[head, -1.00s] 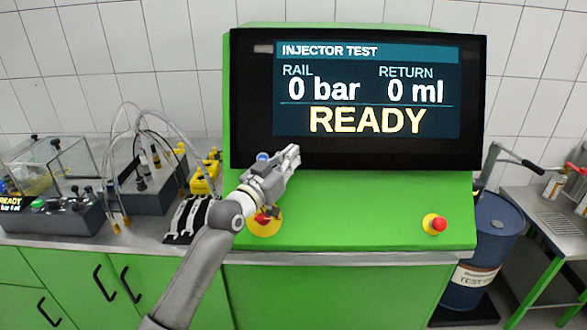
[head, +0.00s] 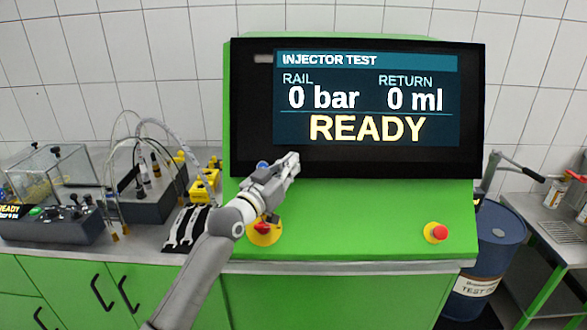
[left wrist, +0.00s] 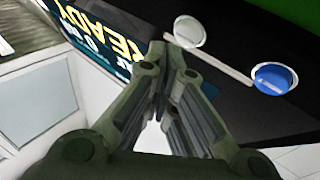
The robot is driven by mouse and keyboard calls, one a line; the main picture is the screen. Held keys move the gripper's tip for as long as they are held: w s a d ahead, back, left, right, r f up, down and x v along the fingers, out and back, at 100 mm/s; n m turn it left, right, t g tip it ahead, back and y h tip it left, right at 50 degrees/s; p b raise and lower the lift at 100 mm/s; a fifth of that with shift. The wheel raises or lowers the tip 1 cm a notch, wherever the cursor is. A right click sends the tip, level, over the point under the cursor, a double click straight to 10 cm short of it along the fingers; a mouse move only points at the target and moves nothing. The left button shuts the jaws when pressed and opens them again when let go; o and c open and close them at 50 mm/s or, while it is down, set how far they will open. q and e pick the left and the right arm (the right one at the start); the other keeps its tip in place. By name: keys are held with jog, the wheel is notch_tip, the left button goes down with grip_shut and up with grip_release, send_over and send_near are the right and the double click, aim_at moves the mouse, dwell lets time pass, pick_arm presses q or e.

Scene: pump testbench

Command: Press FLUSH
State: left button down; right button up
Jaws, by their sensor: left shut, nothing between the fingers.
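A blue round button (head: 262,165) shows at the lower left of the console's black display panel (head: 380,163), just behind my left gripper. In the left wrist view the blue button (left wrist: 272,79) is at the right and a white round button (left wrist: 189,31) is at the top centre. I cannot read a FLUSH label on either. My left gripper (head: 293,160) is shut and empty, in front of the panel's lower left, its tips to the right of the blue button. In the left wrist view its fingers (left wrist: 160,82) are together. I cannot tell whether they touch the panel.
The screen (head: 366,98) reads READY, 0 bar and 0 ml. A red knob on yellow (head: 263,230) lies below my left arm. A red button (head: 436,232) is at the right of the green console. Tubes and a clear box stand left.

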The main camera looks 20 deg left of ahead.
pick_arm(q)
jog(key=shift+w+f, duration=0.1)
jog(key=shift+w, duration=0.05)
dwell(0.5)
jog(key=shift+w+a+f+b, duration=0.1)
jog(key=shift+w+b, duration=0.15)
jog(key=shift+b, duration=0.1)
jog(key=shift+w+a+f+b, duration=0.15)
jog(key=shift+w+f+b, duration=0.05)
jog(key=shift+w+b, duration=0.25)
dwell(0.6)
dwell(0.4)
jog(key=shift+s+d+r+p, duration=0.15)
jog(key=shift+s+r+p, duration=0.05)
jog(key=shift+s+p, duration=0.3)
jog(key=shift+s+d+r+p, duration=0.15)
jog(key=shift+s+p, duration=0.2)
jog(key=shift+p, duration=0.15)
